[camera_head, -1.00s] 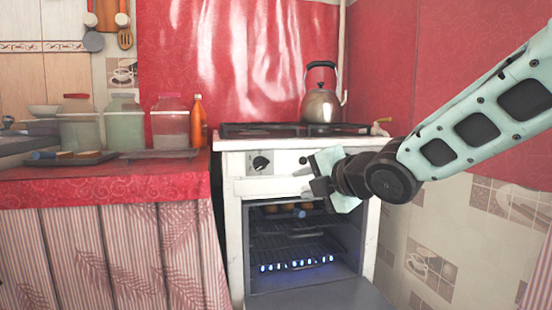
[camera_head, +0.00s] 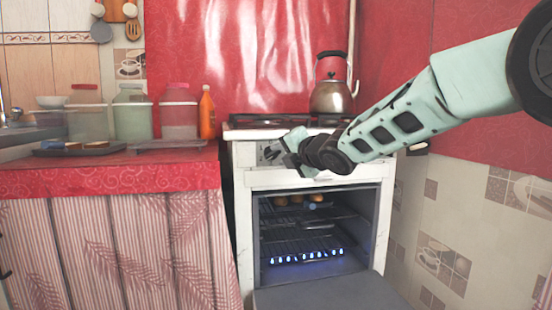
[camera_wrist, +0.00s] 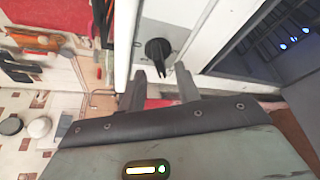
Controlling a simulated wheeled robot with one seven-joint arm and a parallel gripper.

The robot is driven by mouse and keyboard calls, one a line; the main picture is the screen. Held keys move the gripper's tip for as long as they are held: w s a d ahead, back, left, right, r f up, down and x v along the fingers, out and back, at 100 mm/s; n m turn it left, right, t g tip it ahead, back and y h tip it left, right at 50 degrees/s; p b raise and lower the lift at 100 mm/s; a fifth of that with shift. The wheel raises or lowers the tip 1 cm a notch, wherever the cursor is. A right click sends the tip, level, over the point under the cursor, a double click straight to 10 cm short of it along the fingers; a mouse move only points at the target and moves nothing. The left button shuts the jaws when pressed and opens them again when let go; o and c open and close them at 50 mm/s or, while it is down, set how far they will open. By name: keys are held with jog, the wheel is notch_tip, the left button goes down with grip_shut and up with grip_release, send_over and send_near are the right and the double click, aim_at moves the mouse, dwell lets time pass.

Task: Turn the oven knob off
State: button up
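The black oven knob (camera_wrist: 158,48) sits on the white front panel of the stove (camera_head: 240,200). In the wrist view it lies just ahead of my gripper (camera_wrist: 160,85), roughly in line with the gap between the two dark fingers. The fingers are apart with nothing between them, and the knob appears beyond their tips. In the head view my gripper (camera_head: 282,152) is at the left part of the panel and covers most of the knob area. Contact with the knob cannot be told. The oven (camera_head: 310,225) is open, with blue flames (camera_head: 308,256) lit inside.
The oven door (camera_head: 330,294) hangs open below the arm. A kettle (camera_head: 330,97) stands on the stove top. The counter (camera_head: 110,178) to the left holds jars, an orange bottle (camera_head: 207,112) and a tray (camera_head: 80,149). A tiled wall (camera_head: 470,230) stands at the right.

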aim_at(275, 155)
jog(key=shift+x, duration=1.7)
grip_shut()
